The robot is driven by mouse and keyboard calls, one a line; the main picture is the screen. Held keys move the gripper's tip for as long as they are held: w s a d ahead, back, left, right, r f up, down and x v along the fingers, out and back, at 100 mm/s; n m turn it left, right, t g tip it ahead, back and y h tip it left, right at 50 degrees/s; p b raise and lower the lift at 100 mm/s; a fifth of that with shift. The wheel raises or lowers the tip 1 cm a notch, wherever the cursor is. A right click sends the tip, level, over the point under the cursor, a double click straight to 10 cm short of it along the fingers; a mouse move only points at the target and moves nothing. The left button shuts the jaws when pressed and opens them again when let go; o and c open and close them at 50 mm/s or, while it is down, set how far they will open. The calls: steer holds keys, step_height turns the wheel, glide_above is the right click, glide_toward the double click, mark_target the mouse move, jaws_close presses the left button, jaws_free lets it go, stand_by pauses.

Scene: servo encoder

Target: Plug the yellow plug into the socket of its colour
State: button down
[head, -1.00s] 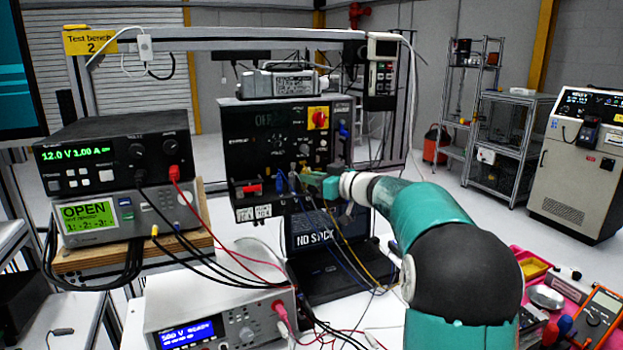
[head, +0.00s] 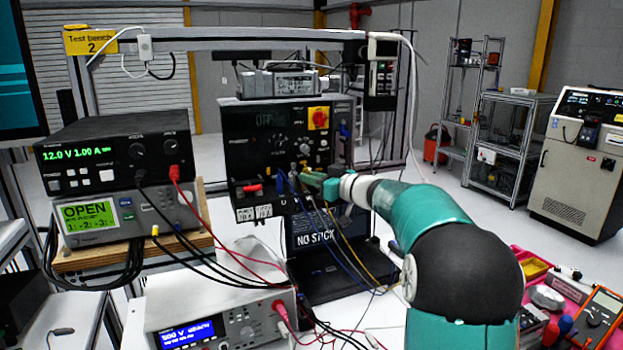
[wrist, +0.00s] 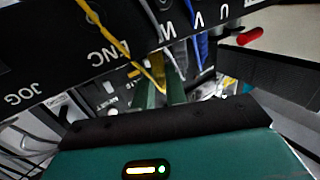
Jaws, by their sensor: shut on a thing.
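My gripper (wrist: 161,98) is shut on the yellow plug (wrist: 155,64), which shows as a narrow yellow piece between the green fingertips in the wrist view. The yellow cable (wrist: 112,35) runs from the fingers up and left across the panel lip marked ENC. In the head view my gripper (head: 308,178) is at the lower front of the dark drive panel (head: 252,150), and the plug is too small to make out. The plug's front end and the socket of its colour cannot be made out. Whether the plug touches a socket cannot be told.
A grey lead (wrist: 180,50) and blue leads (wrist: 200,40) hang close to the right of the fingers. A laptop (head: 325,265) stands below the panel with cables draped over it. Stacked power supplies (head: 115,155) stand at the left.

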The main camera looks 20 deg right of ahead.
steer(key=shift+f, duration=0.2)
stand_by(0.5)
steer(key=c, duration=1.3)
jaws_free()
steer(key=shift+c, duration=0.2)
step_height(320, 180, up, 7)
steer(key=shift+a, duration=0.1)
